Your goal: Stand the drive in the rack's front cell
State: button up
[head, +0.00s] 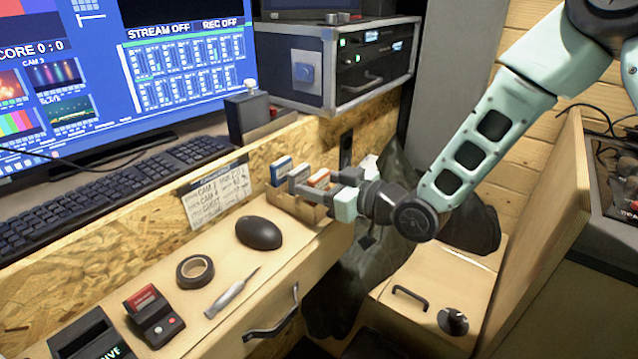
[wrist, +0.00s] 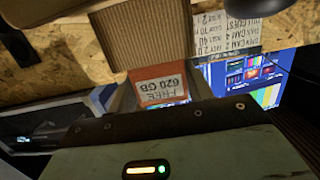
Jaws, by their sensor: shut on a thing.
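The rack (head: 289,207) is a small light-wood box at the far end of the desk ledge. A blue-and-white drive (head: 281,166) stands in it toward the left. My gripper (head: 312,183) reaches in from the right, low over the rack, its grey fingers around an orange-and-white drive (head: 319,177). The wrist view shows this drive's orange end (wrist: 162,90), its label reading "FREE 620 GB" upside down. The fingers and rack walls hide its lower part, so I cannot tell whether it touches the rack floor.
A black mouse (head: 259,233), tape roll (head: 195,271), screwdriver (head: 232,292) and red-topped card reader (head: 152,314) lie on the ledge. A black device marked "DRIVE" (head: 92,338) sits at the front left. A rack-mounted unit (head: 342,62) stands behind; dark bags (head: 400,190) are at right.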

jog(key=shift+f, duration=0.25)
jog(key=o, duration=1.1)
